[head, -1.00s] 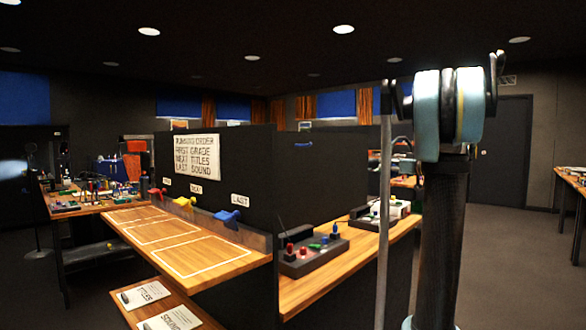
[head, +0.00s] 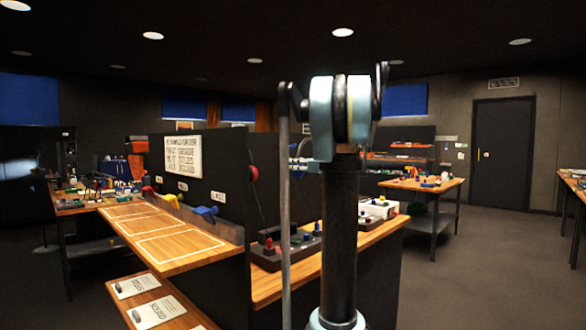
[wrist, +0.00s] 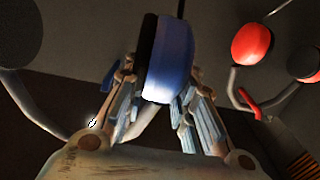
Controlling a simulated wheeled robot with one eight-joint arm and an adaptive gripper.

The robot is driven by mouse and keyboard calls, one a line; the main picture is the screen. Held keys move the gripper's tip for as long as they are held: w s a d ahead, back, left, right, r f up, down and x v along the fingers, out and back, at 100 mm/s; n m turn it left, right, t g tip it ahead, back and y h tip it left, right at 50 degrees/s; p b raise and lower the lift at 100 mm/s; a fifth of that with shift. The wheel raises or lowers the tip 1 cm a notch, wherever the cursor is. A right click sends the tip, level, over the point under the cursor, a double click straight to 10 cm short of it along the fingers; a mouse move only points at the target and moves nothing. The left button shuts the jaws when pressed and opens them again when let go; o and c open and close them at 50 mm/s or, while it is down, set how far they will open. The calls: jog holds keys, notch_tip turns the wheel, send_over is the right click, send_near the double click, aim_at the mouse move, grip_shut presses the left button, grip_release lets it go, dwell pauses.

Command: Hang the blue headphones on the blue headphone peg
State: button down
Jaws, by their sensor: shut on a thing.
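In the wrist view, my gripper (wrist: 160,84) is shut on the blue headphones (wrist: 170,58). A blue ear cup with a dark pad sits between the two fingers. The rest of these headphones is mostly hidden or out of the picture. In the head view, my own arm stands in front and my gripper cannot be made out.
Red headphones (wrist: 252,45) are at the right in the wrist view, apart from the fingers. A dark ear cup (wrist: 18,35) is at the left. In the head view, a dark panel (head: 232,160) stands behind the wooden bench (head: 165,232). Open floor (head: 480,265) lies to the right.

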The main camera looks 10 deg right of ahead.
jog(key=shift+w+a, duration=0.1)
jog(key=shift+w, duration=0.1)
dwell(0.3)
jog(key=shift+f+x, duration=0.3)
jog(key=shift+x, duration=1.75)
jog(key=shift+f+x, duration=0.3)
jog(key=shift+x, duration=1.75)
jog(key=shift+f+x, duration=0.25)
jog(key=shift+x, duration=1.85)
jog(key=c, duration=1.2)
grip_release()
jog(key=shift+c, duration=0.2)
